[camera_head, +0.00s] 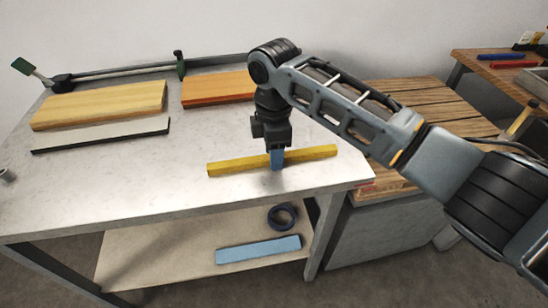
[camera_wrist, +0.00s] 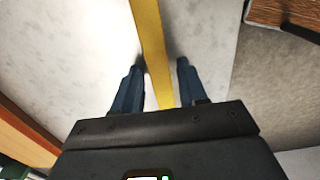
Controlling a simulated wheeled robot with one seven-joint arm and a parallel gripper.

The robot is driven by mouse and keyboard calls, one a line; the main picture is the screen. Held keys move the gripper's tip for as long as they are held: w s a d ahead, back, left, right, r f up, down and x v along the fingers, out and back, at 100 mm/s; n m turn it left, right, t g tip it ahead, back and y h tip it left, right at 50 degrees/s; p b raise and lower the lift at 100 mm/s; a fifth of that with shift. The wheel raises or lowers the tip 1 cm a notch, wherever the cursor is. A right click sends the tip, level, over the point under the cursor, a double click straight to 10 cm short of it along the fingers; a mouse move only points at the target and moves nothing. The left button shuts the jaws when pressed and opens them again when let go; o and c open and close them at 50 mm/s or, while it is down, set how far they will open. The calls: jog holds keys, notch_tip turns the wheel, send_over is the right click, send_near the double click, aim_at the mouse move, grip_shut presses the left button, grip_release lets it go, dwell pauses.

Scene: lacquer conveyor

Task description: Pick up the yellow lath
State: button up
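The yellow lath (camera_head: 232,166) is a long, thin bar lying on the pale work table (camera_head: 110,195), near its front right part. My gripper (camera_head: 277,160) points down at the middle of the lath. In the wrist view the lath (camera_wrist: 150,45) runs between the two blue fingers of my gripper (camera_wrist: 157,78), with a gap visible on each side. The fingers are open and straddle the lath. Part of the lath is hidden by the gripper body.
A pale wooden board (camera_head: 100,103), an orange board (camera_head: 218,88) and a white strip with a dark edge (camera_head: 100,135) lie behind and left. A blue block (camera_head: 258,249) and a dark blue ring (camera_head: 282,216) are on the lower shelf. A slatted wooden surface (camera_head: 420,110) stands right.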

grip_shut()
jog(key=shift+r, duration=0.15)
